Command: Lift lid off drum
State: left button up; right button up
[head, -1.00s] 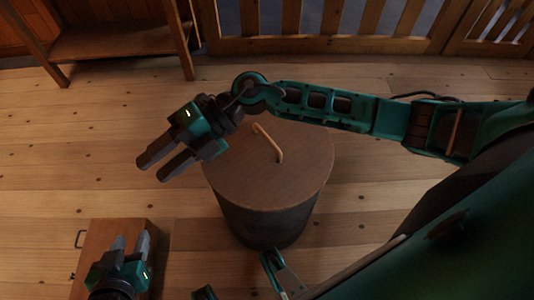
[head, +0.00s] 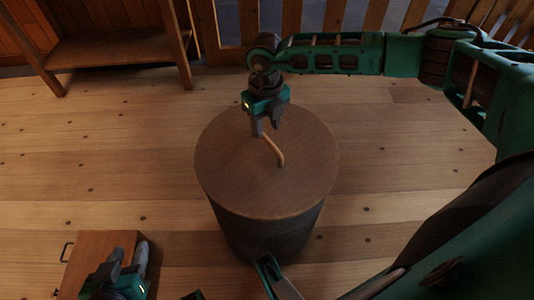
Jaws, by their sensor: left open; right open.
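A dark round drum (head: 265,235) stands on the floor in the middle of the head view. A flat brown wooden lid (head: 235,180) covers its top. A light wooden handle (head: 276,154) is on the lid. My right gripper (head: 266,132) is open, its fingers pointing down at the far end of the handle. It hides that end, and I cannot tell whether the fingers touch or straddle it. My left gripper (head: 130,250) is open and empty at the lower left, away from the drum.
A brown wooden box (head: 95,248) with a small dark handle is under or beside my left gripper. A wooden shelf stand (head: 115,48) is at the back left, and a slatted railing (head: 300,20) runs behind.

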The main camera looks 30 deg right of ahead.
aim_at(267, 139)
jog(key=shift+s+f+b, duration=0.1)
jog(key=shift+f+b, duration=0.85)
jog(key=shift+f, duration=2.25)
jog(key=shift+f, duration=0.25)
grip_shut()
jog(key=shift+r, duration=0.1)
